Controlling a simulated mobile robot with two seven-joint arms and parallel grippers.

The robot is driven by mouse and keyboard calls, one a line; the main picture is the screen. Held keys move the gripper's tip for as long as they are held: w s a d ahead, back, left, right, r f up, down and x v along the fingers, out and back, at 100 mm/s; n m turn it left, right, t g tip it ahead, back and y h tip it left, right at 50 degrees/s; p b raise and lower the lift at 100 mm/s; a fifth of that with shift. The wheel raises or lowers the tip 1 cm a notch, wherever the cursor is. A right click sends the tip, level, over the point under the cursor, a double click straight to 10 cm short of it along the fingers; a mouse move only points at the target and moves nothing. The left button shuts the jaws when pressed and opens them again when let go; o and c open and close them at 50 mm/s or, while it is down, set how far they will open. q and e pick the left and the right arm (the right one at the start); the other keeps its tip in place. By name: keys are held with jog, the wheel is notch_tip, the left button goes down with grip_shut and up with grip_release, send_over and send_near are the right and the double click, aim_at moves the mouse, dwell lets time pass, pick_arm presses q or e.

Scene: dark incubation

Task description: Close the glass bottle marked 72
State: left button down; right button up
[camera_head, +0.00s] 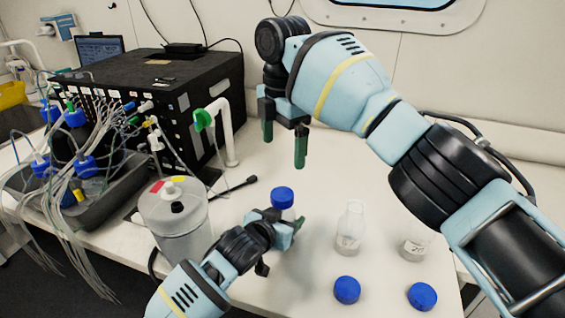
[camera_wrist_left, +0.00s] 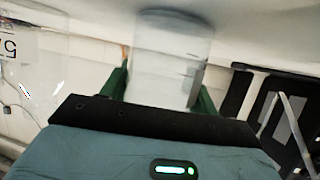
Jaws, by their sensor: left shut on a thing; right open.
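My left gripper (camera_head: 288,226) is shut on a clear glass bottle, whose glass (camera_wrist_left: 172,62) shows between the green fingers in the left wrist view. In the head view a blue cap (camera_head: 282,197) sits at the top of this bottle. I cannot tell if it is screwed tight, and no number on this bottle is readable. My right gripper (camera_head: 284,143) is open and empty, above and behind the held bottle. Two uncapped glass bottles, a middle one (camera_head: 351,228) and a right one (camera_head: 414,248), stand on the table with labels too small to read surely.
Two loose blue caps (camera_head: 347,290) (camera_head: 422,296) lie at the table's front. A lidded clear container (camera_head: 178,228) stands left of my left gripper. A black box (camera_head: 165,90) and a tray (camera_head: 105,190) with tubing fill the left. The table behind the bottles is clear.

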jog(key=shift+r, duration=1.85)
pick_arm(q)
jog(key=shift+c, duration=1.5)
grip_release()
jog(key=v, duration=0.6)
jog(key=shift+s+a+r+p, duration=0.1)
jog(key=shift+p, duration=0.3)
jog(key=shift+s+a+r, duration=0.2)
jog(key=shift+s+a, duration=0.15)
jog(key=shift+s, duration=0.3)
pick_arm(e)
jog(key=shift+s+r, duration=0.2)
jog(key=shift+r, duration=0.55)
jog(key=shift+s+r, duration=0.15)
jog(key=shift+r, duration=0.55)
